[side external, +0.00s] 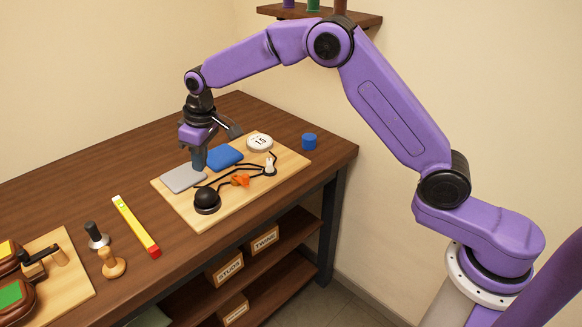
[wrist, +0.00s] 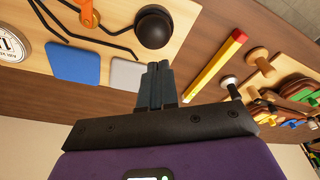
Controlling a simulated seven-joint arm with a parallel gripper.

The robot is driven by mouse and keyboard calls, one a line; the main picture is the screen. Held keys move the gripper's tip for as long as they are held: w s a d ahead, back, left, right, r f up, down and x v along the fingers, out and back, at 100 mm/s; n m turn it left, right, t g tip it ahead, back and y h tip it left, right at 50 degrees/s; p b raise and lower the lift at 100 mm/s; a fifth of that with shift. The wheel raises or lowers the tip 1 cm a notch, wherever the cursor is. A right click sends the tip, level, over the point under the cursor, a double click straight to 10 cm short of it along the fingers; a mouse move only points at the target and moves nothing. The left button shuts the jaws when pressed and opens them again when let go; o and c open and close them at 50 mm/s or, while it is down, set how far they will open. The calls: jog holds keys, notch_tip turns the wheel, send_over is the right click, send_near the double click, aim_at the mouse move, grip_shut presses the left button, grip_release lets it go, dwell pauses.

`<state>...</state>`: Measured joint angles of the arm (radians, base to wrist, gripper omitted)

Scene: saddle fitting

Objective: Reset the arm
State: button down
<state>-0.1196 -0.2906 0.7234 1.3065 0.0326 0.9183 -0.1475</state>
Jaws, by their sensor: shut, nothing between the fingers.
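My gripper (side external: 199,158) hangs over the light wooden board (side external: 221,217) on the workbench. Its fingers point down and are closed together, with nothing between them. In the wrist view the shut fingers (wrist: 158,80) stand beside the grey plate (wrist: 125,74). In the side view the grey plate (side external: 183,178) lies just left of the fingertips and the blue pad (side external: 224,156) just right of them. I cannot tell whether the fingertips touch anything. My arm reaches in from the right, bent high over the bench.
The board also holds a black ball (side external: 207,199), an orange piece (side external: 239,181), dark cords and a round dial (side external: 260,142). A blue cylinder (side external: 309,141) stands right of it. The bench's back left is clear.

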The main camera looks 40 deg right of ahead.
jog(key=s+d+r+n+g, duration=0.1)
jog(key=s+d+r+n, duration=0.15)
jog(key=s, duration=0.85)
jog(key=s+d+r+n, duration=0.1)
jog(key=s+r, duration=0.2)
jog(key=s, duration=0.8)
jog(key=s+d+n, duration=0.1)
jog(key=s+d, duration=0.5)
jog(key=s, duration=0.4)
jog(key=s+d+f+n, duration=0.1)
jog(key=s+d+n, duration=0.1)
jog(key=s+d, duration=0.5)
jog(key=s, duration=0.4)
jog(key=shift+d+f+g+h, duration=0.2)
jog(key=shift+f+g+h, duration=0.1)
jog(key=shift+h, duration=0.1)
jog(key=c, duration=1.8)
grip_release()
jog(key=shift+r, duration=0.1)
